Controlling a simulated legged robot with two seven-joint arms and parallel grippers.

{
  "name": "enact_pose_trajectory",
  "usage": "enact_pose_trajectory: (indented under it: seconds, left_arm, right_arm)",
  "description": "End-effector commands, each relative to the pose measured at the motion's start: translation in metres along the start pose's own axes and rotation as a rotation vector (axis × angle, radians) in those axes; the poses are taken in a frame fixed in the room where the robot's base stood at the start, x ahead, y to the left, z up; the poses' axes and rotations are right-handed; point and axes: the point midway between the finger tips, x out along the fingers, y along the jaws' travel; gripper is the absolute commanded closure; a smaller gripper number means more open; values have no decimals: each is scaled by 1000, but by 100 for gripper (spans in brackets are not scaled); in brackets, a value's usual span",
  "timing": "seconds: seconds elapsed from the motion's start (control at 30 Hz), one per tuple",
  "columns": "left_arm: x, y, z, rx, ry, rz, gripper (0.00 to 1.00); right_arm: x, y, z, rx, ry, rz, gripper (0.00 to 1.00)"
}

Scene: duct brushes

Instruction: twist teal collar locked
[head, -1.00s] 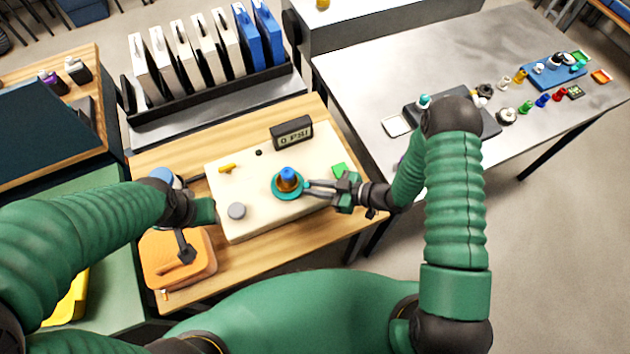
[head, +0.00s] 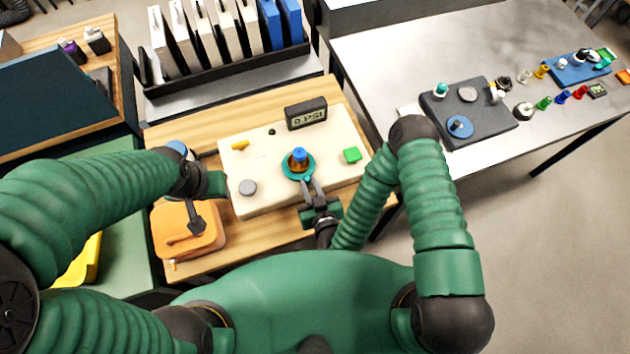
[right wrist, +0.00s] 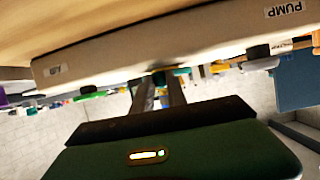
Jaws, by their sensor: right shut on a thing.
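The teal collar (head: 286,168) is a flat ring around an upright post with a blue top (head: 299,155) on the cream block (head: 238,168). My right gripper (head: 307,184) is shut on the near side of the collar, reaching in from the front. In the right wrist view, its fingers (right wrist: 160,95) run up to the block's edge, where a bit of teal shows; the grip itself is mostly hidden. My left gripper (head: 215,184) is at the block's left edge; its fingers are not clear. I cannot tell whether the collar is locked.
An orange case (head: 175,240) lies front left. A steel table (head: 400,60) with small parts stands right.

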Motion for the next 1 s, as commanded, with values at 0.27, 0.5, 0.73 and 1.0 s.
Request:
enact_pose_trajectory:
  seconds: [0.27,0.5,0.73,1.0]
  left_arm:
    - [-5,0,-1,0,0,0,60]
    - [-5,0,-1,0,0,0,60]
    - [-5,0,-1,0,0,0,60]
    - [-5,0,-1,0,0,0,60]
  right_arm:
    - [1,-8,-2,36,7,76,100]
    - [2,-8,-3,43,10,92,100]
    - [2,-8,-4,43,12,91,100]
    - [1,-8,-2,41,8,91,60]
